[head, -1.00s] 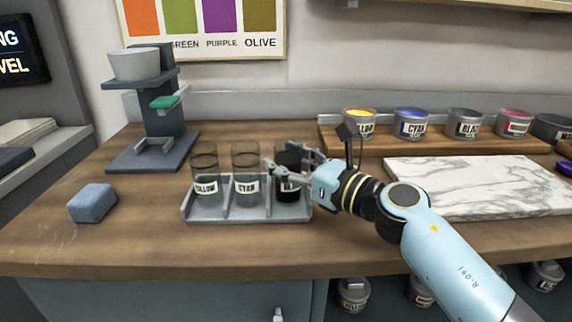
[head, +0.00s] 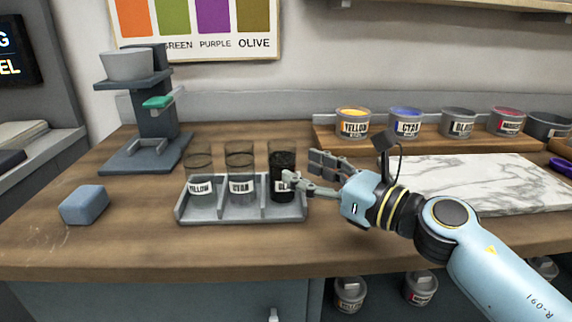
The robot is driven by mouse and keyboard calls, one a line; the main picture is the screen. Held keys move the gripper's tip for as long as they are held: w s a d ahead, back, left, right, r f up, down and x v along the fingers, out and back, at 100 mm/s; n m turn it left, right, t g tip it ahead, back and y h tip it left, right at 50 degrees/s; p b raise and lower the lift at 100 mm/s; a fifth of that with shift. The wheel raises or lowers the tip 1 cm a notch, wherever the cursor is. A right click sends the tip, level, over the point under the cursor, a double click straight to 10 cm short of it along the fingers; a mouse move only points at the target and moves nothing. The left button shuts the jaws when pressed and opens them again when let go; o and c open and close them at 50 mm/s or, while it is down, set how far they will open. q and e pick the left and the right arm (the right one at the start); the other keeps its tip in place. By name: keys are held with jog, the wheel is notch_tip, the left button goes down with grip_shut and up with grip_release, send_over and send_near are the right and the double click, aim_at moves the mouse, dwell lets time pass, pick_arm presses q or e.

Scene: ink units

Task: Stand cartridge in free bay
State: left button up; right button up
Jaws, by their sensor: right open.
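The black cartridge (head: 283,178) stands upright in the right bay of the grey three-bay rack (head: 243,211). Whether a finger touches the cartridge, I cannot tell. My left gripper is not in view.
A blue-grey block (head: 85,205) lies on the left of the wooden counter. A dispenser stand (head: 146,156) with a bowl is behind it. A marble slab (head: 470,185) lies right, with several ink tins behind, such as the yellow tin (head: 353,123). The front counter is clear.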

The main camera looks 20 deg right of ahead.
jog(key=b+v, duration=0.1)
jog(key=v, duration=0.4)
jog(key=shift+f, duration=0.15)
jog(key=shift+s+d, duration=0.15)
jog(key=shift+s, duration=0.2)
